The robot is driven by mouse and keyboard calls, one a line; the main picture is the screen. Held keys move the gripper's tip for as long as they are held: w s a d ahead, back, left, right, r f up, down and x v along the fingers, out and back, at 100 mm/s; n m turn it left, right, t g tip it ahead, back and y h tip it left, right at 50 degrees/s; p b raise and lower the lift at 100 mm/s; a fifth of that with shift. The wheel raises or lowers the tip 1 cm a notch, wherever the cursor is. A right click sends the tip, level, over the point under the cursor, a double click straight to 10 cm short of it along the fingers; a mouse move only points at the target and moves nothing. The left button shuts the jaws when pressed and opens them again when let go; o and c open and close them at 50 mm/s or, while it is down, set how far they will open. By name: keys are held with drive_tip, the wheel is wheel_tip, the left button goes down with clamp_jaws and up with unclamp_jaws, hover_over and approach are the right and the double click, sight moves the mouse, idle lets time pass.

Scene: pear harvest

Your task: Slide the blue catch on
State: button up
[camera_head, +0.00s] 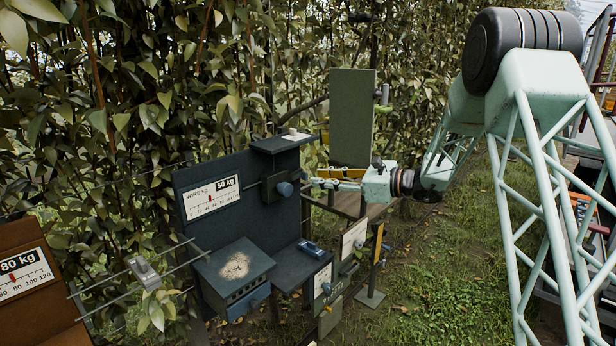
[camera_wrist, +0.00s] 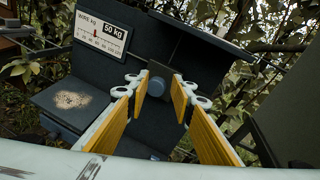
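A blue round knob (camera_head: 285,189) sits on a dark block (camera_head: 270,187) on the dark blue-grey panel, beside the "WIRE kg 50 kg" scale. The knob also shows in the wrist view (camera_wrist: 157,86), framed between my fingers, with the block behind it. My gripper (camera_head: 316,182) is just right of the knob, pointing left at it, with a small gap in the head view. In the wrist view my gripper (camera_wrist: 159,92) has its two yellow-padded fingers spread and holds nothing. I cannot tell whether the tips reach around the knob.
A dark ledge (camera_head: 282,143) juts out above the knob. A blue piece (camera_head: 309,247) lies on a lower shelf, beside a drawer box (camera_head: 236,273) with a speckled top. A brown "80 kg" panel (camera_head: 38,280) has rails with a grey slider (camera_head: 145,272). A green board (camera_head: 351,117) stands behind my gripper.

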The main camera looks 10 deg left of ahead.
sight(307, 176)
drive_tip(key=w+d+f+m+t+p, duration=0.1)
drive_tip(key=w+d+f+m+t, duration=0.3)
drive_tip(key=w+f, duration=0.4)
drive_tip(key=w+m, duration=0.1)
drive_tip(key=w, duration=0.2)
drive_tip(key=shift+w+d+p, duration=0.15)
drive_tip(key=shift+w+p, duration=0.1)
drive_tip(key=shift+p, duration=0.05)
drive_tip(key=shift+f, duration=0.1)
drive_tip(key=shift+p+x, duration=0.95)
drive_tip(key=shift+x, duration=6)
drive_tip(key=shift+f, duration=0.15)
drive_tip(key=shift+c, duration=0.4)
clamp_jaws()
